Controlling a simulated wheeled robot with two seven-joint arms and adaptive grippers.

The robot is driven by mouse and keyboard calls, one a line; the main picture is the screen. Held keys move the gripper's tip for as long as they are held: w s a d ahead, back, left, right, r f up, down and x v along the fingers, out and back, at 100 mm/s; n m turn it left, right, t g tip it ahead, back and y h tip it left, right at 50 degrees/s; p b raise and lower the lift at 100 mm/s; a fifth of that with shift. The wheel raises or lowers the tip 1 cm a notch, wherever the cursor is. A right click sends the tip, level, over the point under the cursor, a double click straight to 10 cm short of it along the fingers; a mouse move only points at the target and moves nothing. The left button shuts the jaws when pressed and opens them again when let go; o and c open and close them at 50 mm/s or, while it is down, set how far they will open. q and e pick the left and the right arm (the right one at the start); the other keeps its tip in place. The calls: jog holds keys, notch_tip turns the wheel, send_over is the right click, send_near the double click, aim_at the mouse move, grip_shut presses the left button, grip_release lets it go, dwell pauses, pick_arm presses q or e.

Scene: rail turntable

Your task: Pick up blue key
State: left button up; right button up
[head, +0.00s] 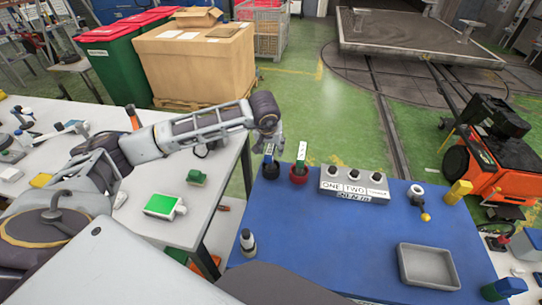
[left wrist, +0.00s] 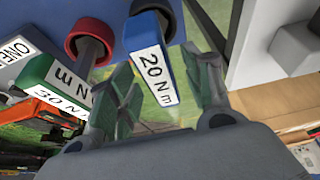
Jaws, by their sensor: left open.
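The blue key (head: 268,152), labelled 20 Nm, stands in a dark round holder (head: 271,170) near the blue table's back left corner. In the left wrist view the blue key (left wrist: 150,62) lies between the two fingers, with a gap visible beside it. My left gripper (head: 268,139) is open above the blue key and partly hides its top. The open fingers (left wrist: 163,78) also show in the left wrist view. A green key (head: 301,153), labelled 30 Nm, stands just right of it in a red holder (head: 299,174). My right gripper is out of view.
A grey control box (head: 354,185) with knobs stands right of the keys on the blue table (head: 320,240). A grey tray (head: 429,266) lies at the front right. A white table (head: 205,228) stands left, across a gap. The blue table's middle is clear.

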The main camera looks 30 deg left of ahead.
pick_arm(q)
jog(key=x, duration=0.3)
jog(key=shift+p, duration=0.35)
jog(key=shift+w+f, duration=0.2)
jog(key=shift+f, duration=0.3)
jog(key=shift+a, duration=0.1)
jog(key=c, duration=0.7)
grip_shut()
jog(key=shift+r, duration=0.2)
jog(key=shift+w+r, duration=0.1)
jog(key=shift+r, duration=0.35)
notch_tip(320, 180, up, 7)
jog(key=shift+r+b, duration=0.15)
jog(key=shift+b, duration=0.45)
jog(key=shift+r, duration=0.75)
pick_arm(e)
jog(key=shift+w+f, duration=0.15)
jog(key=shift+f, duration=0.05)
